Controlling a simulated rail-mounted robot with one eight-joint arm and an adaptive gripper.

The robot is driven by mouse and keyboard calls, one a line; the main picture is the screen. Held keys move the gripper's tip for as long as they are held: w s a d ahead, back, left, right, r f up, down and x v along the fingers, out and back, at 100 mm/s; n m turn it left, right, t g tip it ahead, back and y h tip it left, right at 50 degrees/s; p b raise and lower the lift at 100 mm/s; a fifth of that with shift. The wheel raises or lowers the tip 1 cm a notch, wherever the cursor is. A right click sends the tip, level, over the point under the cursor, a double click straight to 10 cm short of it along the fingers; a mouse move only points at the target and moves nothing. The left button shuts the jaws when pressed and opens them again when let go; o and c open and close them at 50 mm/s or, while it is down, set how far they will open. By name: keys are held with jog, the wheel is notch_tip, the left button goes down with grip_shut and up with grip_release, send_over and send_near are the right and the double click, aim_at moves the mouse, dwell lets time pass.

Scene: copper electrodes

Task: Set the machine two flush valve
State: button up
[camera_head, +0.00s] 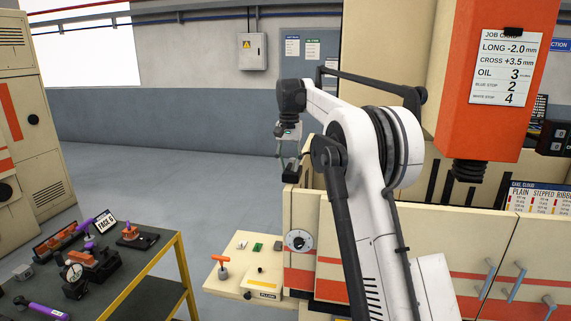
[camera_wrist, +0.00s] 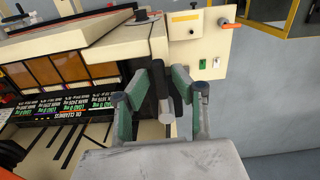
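A cream shelf (camera_head: 240,258) juts from the machine front in the head view. It bears an orange T-shaped handle (camera_head: 221,262) and a small box with a label that seems to read FLUSH (camera_head: 267,294). A round white dial with a dark knob (camera_head: 299,240) is on the machine front beside it. I cannot tell which of these is the flush valve. The wrist view shows the shelf (camera_wrist: 205,45) at the top and the orange handle (camera_wrist: 225,22) on it. My gripper (camera_head: 289,165) hangs above the machine's front left corner. Its fingers (camera_wrist: 161,78) are apart, and no held object is clear.
A job card (camera_head: 506,68) hangs on the orange machine head (camera_head: 484,90). A dark bench (camera_head: 145,262) with tools and fixtures stands at lower left. A green button (camera_head: 258,247) is on the shelf. The floor (camera_head: 185,170) between the bench and the machine is clear.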

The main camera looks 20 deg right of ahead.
jog(key=shift+o, duration=0.4)
jog(key=shift+r, duration=0.1)
jog(key=shift+r+p, duration=2.05)
jog(key=shift+r, duration=0.85)
notch_tip(320, 180, up, 8)
jog(key=shift+f, duration=0.2)
jog(key=s+a+f+n+t+b, duration=0.1)
jog(key=s+a+f+b, duration=0.25)
jog(key=s, duration=0.45)
jog(key=s+a+f+n+t+b, duration=0.1)
jog(key=s+a+f+t+b, duration=0.1)
jog(key=s+a+b, duration=0.35)
jog(key=s+a+f+n+t+b, duration=0.1)
jog(key=s+a+f+n+b, duration=0.1)
jog(key=s, duration=0.7)
jog(key=s+a+f+n+t+b, duration=0.1)
jog(key=s+a+f+b, duration=0.1)
jog(key=s+f, duration=1)
jog(key=s+a+f+n+t+b, duration=0.1)
jog(key=s+f+b, duration=0.4)
jog(key=s+f, duration=0.7)
notch_tip(320, 180, down, 3)
jog(key=shift+a+f+n+t, duration=0.25)
jog(key=shift+a+t, duration=0.25)
jog(key=shift+a, duration=0.65)
